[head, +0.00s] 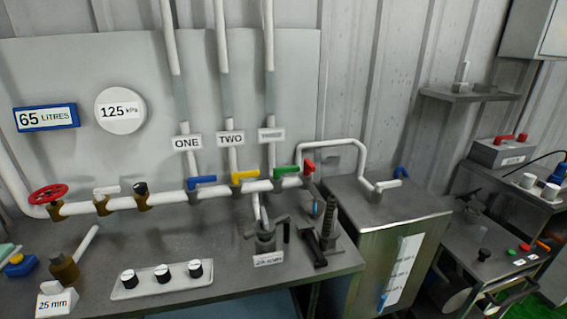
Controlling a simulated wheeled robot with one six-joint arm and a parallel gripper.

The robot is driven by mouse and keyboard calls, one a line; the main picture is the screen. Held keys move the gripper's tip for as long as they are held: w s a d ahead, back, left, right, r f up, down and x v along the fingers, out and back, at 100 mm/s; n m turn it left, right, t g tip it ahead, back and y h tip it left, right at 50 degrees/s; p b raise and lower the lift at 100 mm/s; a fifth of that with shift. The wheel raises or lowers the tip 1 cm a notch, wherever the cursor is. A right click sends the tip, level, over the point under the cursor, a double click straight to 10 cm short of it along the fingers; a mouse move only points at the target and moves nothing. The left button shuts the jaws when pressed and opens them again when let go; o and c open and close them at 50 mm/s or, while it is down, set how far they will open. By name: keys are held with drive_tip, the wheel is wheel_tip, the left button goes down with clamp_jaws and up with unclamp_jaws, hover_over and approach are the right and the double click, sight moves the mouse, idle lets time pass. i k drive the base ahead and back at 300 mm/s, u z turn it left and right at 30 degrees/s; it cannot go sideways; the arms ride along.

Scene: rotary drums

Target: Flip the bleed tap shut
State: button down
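No label that I can read names the bleed tap, so I cannot tell for sure which tap it is. A white pipe (160,200) runs along the grey panel and carries several taps. A red lever (308,167) stands at the pipe's right end. My gripper is not in view.
A metal cabinet (405,215) with another blue lever (401,172) stands right. Side shelves hold small equipment.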

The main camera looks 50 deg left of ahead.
sight(308, 167)
drive_tip(key=u, duration=0.9)
drive_tip(key=i, duration=0.9)
drive_tip(key=u, duration=1.45)
drive_tip(key=i, duration=0.35)
drive_tip(key=u, duration=0.15)
